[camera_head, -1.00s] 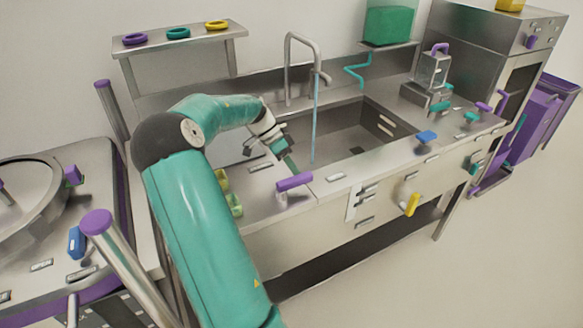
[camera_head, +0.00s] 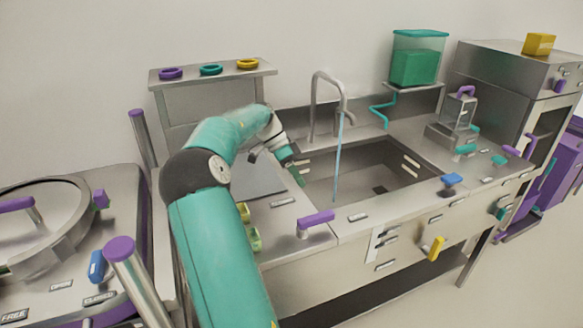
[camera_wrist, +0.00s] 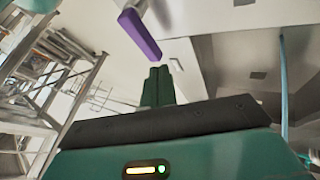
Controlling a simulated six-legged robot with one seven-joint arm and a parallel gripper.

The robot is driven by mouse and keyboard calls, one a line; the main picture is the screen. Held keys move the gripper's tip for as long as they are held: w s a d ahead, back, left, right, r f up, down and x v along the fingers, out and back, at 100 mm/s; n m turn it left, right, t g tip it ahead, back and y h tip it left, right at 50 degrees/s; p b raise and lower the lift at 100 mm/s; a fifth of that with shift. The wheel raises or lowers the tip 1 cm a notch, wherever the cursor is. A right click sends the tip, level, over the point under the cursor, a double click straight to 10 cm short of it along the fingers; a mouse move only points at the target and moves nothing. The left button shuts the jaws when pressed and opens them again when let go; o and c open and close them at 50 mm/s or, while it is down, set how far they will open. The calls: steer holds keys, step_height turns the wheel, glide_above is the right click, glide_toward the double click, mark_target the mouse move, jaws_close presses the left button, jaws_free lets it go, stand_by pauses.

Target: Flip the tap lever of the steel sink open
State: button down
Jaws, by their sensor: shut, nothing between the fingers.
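The steel sink (camera_head: 318,200) is set into the counter, with a curved steel tap (camera_head: 313,105) at its back. A thin blue stream runs from the spout into the basin. A lever with a purple handle (camera_head: 316,219) stands on the counter by the basin's front left corner. In the wrist view the purple handle (camera_wrist: 140,33) lies just beyond my fingertips, to their upper left. My gripper (camera_head: 300,180) is shut and empty, over the basin's left edge, behind the lever and apart from it. It also shows shut in the wrist view (camera_wrist: 158,73).
Yellow-green round parts (camera_head: 250,229) stand on the counter left of the lever. A blue handle (camera_head: 452,180) and a yellow handle (camera_head: 436,247) are on the sink unit's right front. A shelf with rings (camera_head: 212,75) is behind my arm. A round-lidded unit (camera_head: 40,230) stands left.

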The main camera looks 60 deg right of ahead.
steer(key=v, duration=0.4)
stand_by(0.7)
